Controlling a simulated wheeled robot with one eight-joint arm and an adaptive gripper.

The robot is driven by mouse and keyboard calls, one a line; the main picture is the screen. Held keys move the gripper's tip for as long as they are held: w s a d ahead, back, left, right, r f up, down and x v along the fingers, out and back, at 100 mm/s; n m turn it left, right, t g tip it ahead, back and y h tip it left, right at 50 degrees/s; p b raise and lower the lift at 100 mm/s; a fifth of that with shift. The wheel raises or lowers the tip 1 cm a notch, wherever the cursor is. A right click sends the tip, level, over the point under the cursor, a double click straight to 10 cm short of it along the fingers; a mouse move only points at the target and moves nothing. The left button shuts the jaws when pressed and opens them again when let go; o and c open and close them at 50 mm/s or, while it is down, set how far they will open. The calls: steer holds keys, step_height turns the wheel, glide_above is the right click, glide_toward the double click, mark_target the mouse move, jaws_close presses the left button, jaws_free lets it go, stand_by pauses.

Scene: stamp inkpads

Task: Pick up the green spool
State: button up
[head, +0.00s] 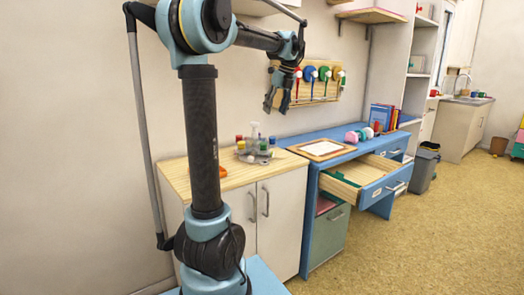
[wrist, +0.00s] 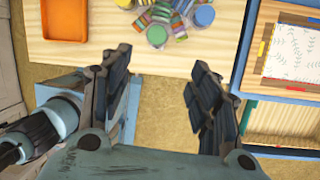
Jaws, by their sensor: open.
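A wooden wall rack (head: 318,99) holds a row of coloured round pieces that look like spools. The green one is not visible in the wrist view. My gripper (head: 278,100) hangs fingers down in front of the wall, just left of the rack and apart from the green piece. In the wrist view my gripper (wrist: 158,92) is open, with nothing between its fingers.
Below my gripper is a wooden-topped cabinet (head: 235,178) with several coloured jars (wrist: 160,14) and an orange tray (wrist: 64,18). A blue desk (head: 312,185) stands to the right, its drawer (head: 365,172) pulled out. A framed sheet (head: 322,148) lies on it.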

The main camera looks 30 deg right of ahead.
glide_above(264, 143)
steer(key=s+d, duration=0.1)
steer(key=s, duration=0.1)
step_height(264, 143, down, 11)
steer(key=shift+w+f, duration=0.1)
steer(key=shift+w, duration=0.05)
steer(key=shift+x, duration=2.6)
steer(key=shift+w+a, duration=0.15)
steer(key=shift+c, duration=0.2)
steer(key=c, duration=0.9)
